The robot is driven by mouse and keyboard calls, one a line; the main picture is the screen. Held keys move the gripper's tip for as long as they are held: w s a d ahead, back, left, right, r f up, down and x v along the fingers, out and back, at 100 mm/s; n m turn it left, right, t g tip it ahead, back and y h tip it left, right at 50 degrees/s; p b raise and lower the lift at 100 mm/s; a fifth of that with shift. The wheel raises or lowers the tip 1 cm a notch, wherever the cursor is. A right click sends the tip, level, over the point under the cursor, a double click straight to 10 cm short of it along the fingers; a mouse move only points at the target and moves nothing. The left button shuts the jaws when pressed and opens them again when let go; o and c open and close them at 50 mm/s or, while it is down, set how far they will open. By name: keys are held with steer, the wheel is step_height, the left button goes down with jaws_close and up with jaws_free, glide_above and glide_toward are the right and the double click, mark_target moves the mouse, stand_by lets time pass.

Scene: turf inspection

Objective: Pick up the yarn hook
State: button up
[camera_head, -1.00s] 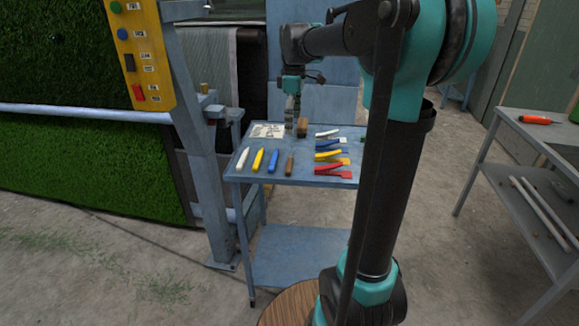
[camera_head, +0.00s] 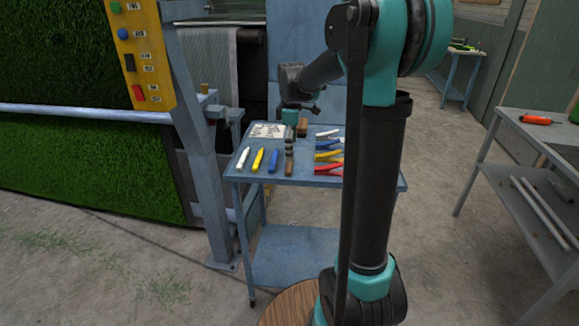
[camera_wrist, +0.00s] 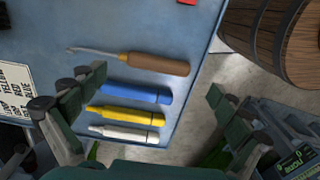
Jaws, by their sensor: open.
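The yarn hook (camera_wrist: 155,63), with a brown wooden handle and a thin metal shaft ending in a small hook, lies on the blue table (camera_wrist: 215,20) in the wrist view. My gripper (camera_wrist: 157,80) is open, its two fingers wide apart, with nothing between them in hold. The hook lies just beyond the fingertips in the picture.
Blue (camera_wrist: 135,92), yellow (camera_wrist: 125,116) and white (camera_wrist: 125,134) markers lie beside the hook. Several coloured clippers, including a red one (camera_head: 329,169), lie to the right. A printed card (camera_head: 268,131) and a brown block (camera_head: 303,127) lie behind. A post (camera_head: 205,150) stands left of the table.

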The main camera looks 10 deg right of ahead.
mark_target(290, 164)
steer(key=shift+a+f, duration=0.1)
steer(key=shift+f, duration=2.5)
steer(key=c, duration=1.1)
step_height(290, 164, up, 20)
steer(key=shift+r, duration=0.1)
